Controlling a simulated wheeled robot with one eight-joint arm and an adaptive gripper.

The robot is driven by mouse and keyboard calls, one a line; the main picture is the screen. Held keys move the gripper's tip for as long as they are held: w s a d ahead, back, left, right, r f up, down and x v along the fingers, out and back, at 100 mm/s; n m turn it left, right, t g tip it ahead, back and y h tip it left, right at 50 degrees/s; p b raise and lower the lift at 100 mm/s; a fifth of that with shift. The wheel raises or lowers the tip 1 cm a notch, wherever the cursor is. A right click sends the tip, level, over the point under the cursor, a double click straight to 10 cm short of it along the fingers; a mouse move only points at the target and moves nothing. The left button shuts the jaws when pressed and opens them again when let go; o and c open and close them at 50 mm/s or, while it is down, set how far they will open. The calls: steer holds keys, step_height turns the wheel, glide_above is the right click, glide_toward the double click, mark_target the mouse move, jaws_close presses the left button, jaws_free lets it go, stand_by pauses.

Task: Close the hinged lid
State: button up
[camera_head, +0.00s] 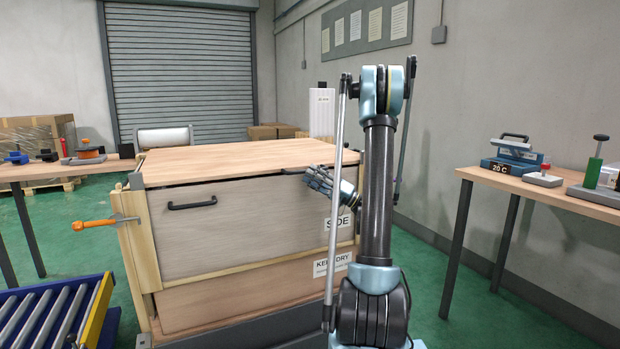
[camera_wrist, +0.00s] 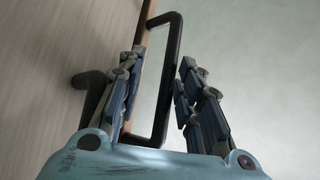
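The hinged lid (camera_head: 235,157) is a flat light-wood panel lying over the top of a large wooden crate (camera_head: 240,225). A thin dark gap shows under its front edge. My gripper (camera_head: 320,181) is at the crate's front right, close below the lid's edge. In the wrist view, a black handle loop (camera_wrist: 172,75) stands between my open fingers (camera_wrist: 160,92), beside a strip of wood edge (camera_wrist: 146,22). I see space between the fingers and cannot tell whether either touches the handle. My arm hides part of the crate's right side.
A black handle (camera_head: 192,203) and an orange-handled clamp (camera_head: 100,223) are on the crate's front and left corner. A roller conveyor (camera_head: 50,315) lies at front left. Tables with tools stand left (camera_head: 60,171) and right (camera_head: 545,188). Green floor is clear between crate and right table.

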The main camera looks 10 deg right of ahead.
steer(key=v, duration=1)
steer(key=shift+d+f, duration=0.2)
steer(key=shift+d, duration=0.05)
